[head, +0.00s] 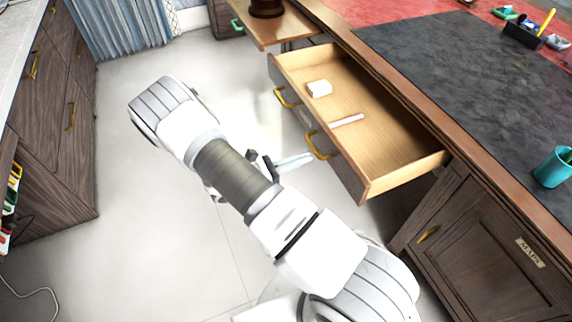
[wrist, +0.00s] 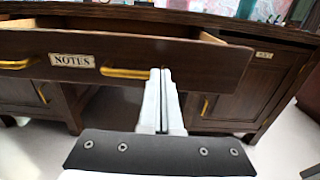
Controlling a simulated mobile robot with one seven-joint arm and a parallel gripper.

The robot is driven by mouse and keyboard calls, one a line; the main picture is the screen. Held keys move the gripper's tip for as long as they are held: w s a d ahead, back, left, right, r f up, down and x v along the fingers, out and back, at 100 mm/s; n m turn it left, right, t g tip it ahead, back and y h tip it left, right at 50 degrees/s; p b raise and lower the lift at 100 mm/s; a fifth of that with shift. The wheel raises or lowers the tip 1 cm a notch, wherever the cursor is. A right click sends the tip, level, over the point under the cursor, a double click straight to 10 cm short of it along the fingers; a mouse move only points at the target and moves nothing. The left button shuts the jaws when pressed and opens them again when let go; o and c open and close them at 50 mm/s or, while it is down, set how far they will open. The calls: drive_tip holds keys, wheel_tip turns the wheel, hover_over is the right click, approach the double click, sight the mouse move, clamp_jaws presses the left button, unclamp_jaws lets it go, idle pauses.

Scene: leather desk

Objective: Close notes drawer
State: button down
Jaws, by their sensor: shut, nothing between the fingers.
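The notes drawer (head: 385,150) is pulled well out from the desk in the head view, and its inside shows. It holds a small white block (head: 319,88) and a thin pale stick (head: 347,120). In the wrist view the drawer front (wrist: 110,50) carries a NOTES label (wrist: 72,60) between two brass handles, the right one (wrist: 128,72) beside my fingertips. My gripper (wrist: 160,72) is shut and empty, pointing at the drawer front right of that handle. In the head view my gripper (head: 310,158) is partly hidden by my arm; whether it touches the front is unclear.
A MAPS cabinet (head: 495,255) stands right of the drawer. The desk top (head: 450,65) holds a teal cup (head: 553,168) and a pen holder (head: 525,34). Dark cabinets (head: 50,120) line the left; pale floor lies between.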

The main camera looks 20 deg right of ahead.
sight(331, 149)
drive_tip(key=shift+w+d+b, duration=0.1)
drive_tip(key=shift+d+b, duration=0.25)
drive_tip(key=shift+d, duration=2.8)
drive_tip(key=shift+d, duration=0.1)
drive_tip(key=d, duration=1)
drive_tip(key=d+b, duration=0.1)
drive_tip(key=d, duration=1)
drive_tip(key=w+d, duration=0.1)
drive_tip(key=d, duration=1)
drive_tip(key=shift+d+b, duration=0.3)
drive_tip(key=shift+d, duration=0.1)
drive_tip(key=shift+d+r, duration=0.1)
drive_tip(key=shift+r, duration=0.05)
drive_tip(key=shift+w+d+r, duration=0.1)
drive_tip(key=shift+r, duration=0.05)
drive_tip(key=shift+a, duration=0.55)
drive_tip(key=a+p, duration=0.1)
drive_tip(key=a, duration=0.8)
drive_tip(key=a+p, duration=0.1)
drive_tip(key=a, duration=0.3)
drive_tip(key=shift+s+a+f+p, duration=0.3)
